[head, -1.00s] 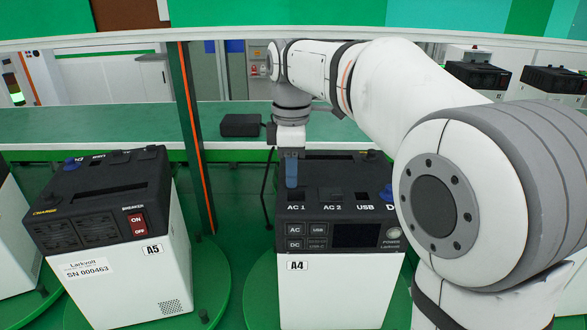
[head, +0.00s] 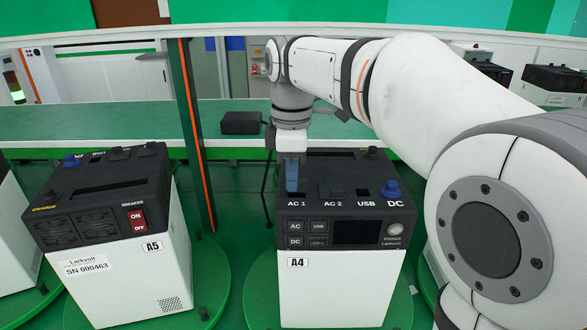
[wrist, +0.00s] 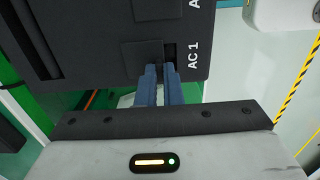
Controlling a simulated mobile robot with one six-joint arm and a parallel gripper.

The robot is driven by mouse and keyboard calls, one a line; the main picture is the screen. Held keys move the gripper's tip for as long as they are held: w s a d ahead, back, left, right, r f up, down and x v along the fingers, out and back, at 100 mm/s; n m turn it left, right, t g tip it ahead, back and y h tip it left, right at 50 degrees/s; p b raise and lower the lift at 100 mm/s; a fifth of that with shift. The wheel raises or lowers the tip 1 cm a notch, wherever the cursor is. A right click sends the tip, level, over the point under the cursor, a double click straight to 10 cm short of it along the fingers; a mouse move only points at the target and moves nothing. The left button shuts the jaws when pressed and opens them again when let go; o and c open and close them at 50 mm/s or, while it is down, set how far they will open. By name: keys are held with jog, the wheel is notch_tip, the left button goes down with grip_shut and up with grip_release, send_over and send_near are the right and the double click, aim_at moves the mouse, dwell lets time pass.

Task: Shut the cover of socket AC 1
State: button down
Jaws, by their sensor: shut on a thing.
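The unit A4 (head: 340,285) stands upright with its dark top facing up and its socket row along the front of the top. The AC 1 label (head: 296,203) is on that edge, and it also shows in the wrist view (wrist: 193,55). My gripper (head: 292,186) points down at socket AC 1. In the wrist view its blue fingers (wrist: 159,70) are close together on the dark AC 1 cover (wrist: 141,56). A dark socket opening (wrist: 170,52) shows beside the cover. The fingertips hide part of the cover, so its exact angle is unclear.
The AC 2 cover (head: 330,190) is to the right of AC 1, and a blue plug (head: 390,188) stands at DC. Unit A5 (head: 125,240) is on the left. A green post (head: 195,135) rises between the units. A green bench (head: 100,124) runs behind.

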jog(key=shift+s, duration=1.1)
jog(key=c, duration=1.6)
grip_release()
jog(key=shift+s+a, duration=0.1)
jog(key=shift+s, duration=0.05)
jog(key=shift+o, duration=0.2)
notch_tip(320, 180, up, 8)
jog(key=shift+f, duration=0.1)
